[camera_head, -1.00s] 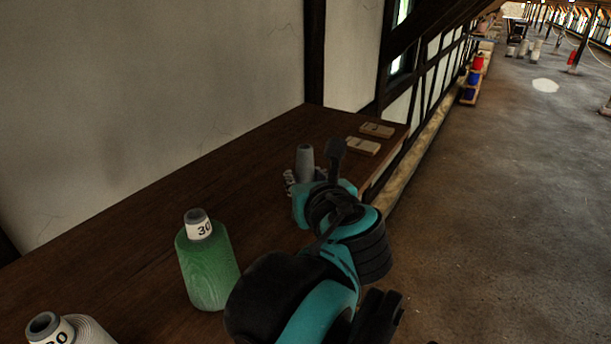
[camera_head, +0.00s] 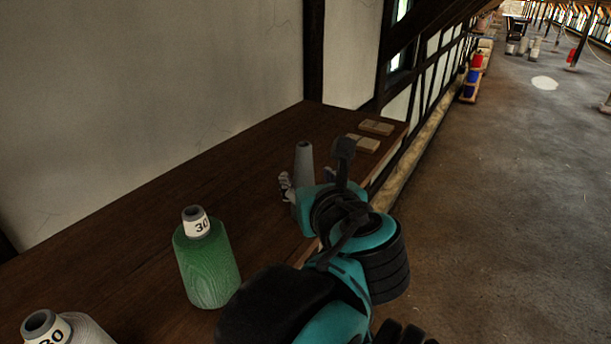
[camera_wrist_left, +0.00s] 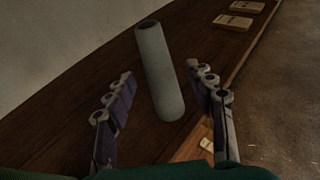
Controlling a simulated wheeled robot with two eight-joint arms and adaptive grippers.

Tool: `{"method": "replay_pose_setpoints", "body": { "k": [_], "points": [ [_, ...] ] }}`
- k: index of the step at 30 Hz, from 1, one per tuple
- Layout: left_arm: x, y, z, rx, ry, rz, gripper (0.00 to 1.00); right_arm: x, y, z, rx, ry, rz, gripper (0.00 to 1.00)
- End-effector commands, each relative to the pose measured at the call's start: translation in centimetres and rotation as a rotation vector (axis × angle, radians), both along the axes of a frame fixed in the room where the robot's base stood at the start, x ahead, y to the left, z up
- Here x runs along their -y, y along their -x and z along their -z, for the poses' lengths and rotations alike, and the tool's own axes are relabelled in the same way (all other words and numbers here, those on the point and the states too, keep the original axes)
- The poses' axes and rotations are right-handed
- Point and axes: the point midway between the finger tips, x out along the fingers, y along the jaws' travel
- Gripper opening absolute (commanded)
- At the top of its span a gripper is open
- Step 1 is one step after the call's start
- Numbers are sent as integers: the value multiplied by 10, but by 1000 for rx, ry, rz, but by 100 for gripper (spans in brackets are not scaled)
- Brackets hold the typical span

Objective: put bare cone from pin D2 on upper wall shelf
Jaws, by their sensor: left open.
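The bare grey cone (camera_head: 304,163) stands upright on the dark wooden shelf, near its front edge. It also shows in the left wrist view (camera_wrist_left: 160,72), between the two fingers and apart from both. My left gripper (camera_head: 308,185) is open around the cone's near side. In the left wrist view its fingers (camera_wrist_left: 165,105) are spread wide. The cone's lower part is hidden by my gripper in the head view. The shelf (camera_head: 130,215) runs along the white wall. My right gripper is not clearly seen.
A green wound cone marked 30 (camera_head: 207,265) and a white one (camera_head: 68,330) stand nearer on the shelf. Two small wooden blocks (camera_head: 376,127) lie at its far end. Open floor (camera_head: 500,210) lies to the right.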

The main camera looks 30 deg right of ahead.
Motion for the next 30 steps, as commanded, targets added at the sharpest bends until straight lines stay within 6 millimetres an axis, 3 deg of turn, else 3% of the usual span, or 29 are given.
{"method": "replay_pose_setpoints", "body": {
  "k": [6,12,30],
  "points": [
    [-10,47,-14,0,0,5,55,0,0,6,0,0,0,40],
    [-17,73,-22,0,0,3,55,0,0,8,0,0,0,40],
    [-20,80,-25,0,0,0,55,0,0,8,0,0,0,40]
  ]
}}
